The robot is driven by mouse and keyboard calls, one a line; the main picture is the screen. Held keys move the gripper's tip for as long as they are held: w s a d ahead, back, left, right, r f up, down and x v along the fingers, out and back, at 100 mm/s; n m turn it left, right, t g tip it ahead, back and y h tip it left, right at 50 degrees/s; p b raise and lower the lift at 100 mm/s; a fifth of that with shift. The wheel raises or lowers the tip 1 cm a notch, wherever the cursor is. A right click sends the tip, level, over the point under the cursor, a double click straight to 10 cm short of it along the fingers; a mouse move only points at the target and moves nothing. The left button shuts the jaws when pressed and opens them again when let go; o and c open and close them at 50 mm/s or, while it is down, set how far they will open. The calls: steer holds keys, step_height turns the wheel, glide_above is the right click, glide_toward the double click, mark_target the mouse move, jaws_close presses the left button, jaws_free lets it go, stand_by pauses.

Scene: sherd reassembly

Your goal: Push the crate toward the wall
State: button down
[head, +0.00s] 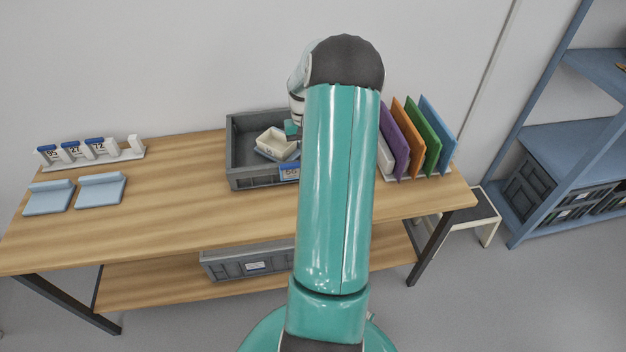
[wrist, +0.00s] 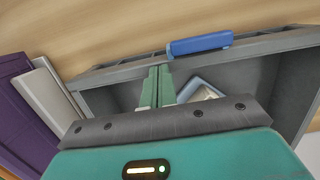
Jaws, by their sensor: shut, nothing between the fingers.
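A grey open crate (head: 238,172) stands on the wooden table near its back, below the plain wall (head: 180,60). It holds small pale pieces, among them a white tray-like piece (head: 272,141). In the wrist view the crate's rim (wrist: 110,72) spans the picture, with a blue label (wrist: 200,44) on the label side. My gripper (wrist: 160,72) has its green fingers together with nothing between them. The fingers show over the crate's inside, tips close to the labelled wall; I cannot tell whether they touch it. In the head view my arm hides much of the crate's right part.
A rack with purple, orange, green and blue panels (head: 430,135) stands just right of the crate. Number holders (head: 90,150) and pale blue stands (head: 100,189) lie at the left. Clear table lies between them. Another grey crate (head: 245,263) is on the lower shelf.

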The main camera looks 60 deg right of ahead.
steer(key=shift+w+f, duration=0.1)
steer(key=shift+f, duration=0.3)
steer(key=shift+w+r, duration=0.1)
steer(key=shift+r, duration=0.65)
steer(key=w+d, duration=0.2)
steer(key=d, duration=0.1)
steer(key=w+d, duration=0.5)
steer(key=d, duration=0.1)
steer(key=shift+w+d+r, duration=0.1)
steer(key=shift+w+d, duration=0.05)
steer(key=shift+w, duration=0.25)
steer(key=shift+w, duration=0.1)
